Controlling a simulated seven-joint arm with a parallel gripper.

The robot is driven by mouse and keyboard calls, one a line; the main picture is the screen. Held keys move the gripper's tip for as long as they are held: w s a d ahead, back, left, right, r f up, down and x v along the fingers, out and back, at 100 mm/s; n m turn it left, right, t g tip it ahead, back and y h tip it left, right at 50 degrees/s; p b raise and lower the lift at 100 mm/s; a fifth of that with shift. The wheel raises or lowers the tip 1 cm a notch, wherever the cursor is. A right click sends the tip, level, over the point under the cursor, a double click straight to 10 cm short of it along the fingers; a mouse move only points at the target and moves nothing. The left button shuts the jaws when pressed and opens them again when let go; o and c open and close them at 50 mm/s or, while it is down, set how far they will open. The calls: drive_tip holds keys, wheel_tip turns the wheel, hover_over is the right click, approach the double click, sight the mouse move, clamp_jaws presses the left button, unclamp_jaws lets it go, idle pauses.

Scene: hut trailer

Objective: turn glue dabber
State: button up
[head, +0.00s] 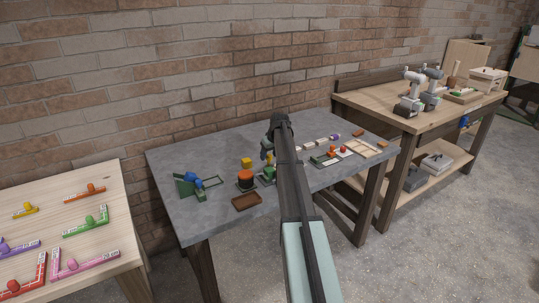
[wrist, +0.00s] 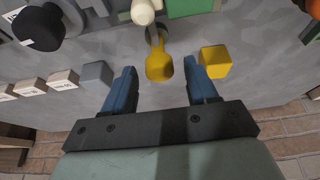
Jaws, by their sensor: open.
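A yellow spoon-shaped piece (wrist: 160,66), which I take to be the glue dabber, shows in the wrist view with its rounded end towards me and a thin stem running to the top. My gripper (wrist: 157,75) is open, with one blue finger on each side of this piece. I see gaps between it and both fingers. I cannot tell how far it lies below the fingertips. A pale round knob (wrist: 145,11) is by the stem's far end.
In the wrist view a yellow cube (wrist: 215,61) is close beside the right finger. A grey cube (wrist: 97,75) and labelled white blocks (wrist: 63,80) are left of the left finger. A green block (wrist: 190,7) and a black round thing (wrist: 38,27) are at the top.

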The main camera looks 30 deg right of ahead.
drive_tip(key=shift+c, duration=0.3)
clamp_jaws()
idle(0.3)
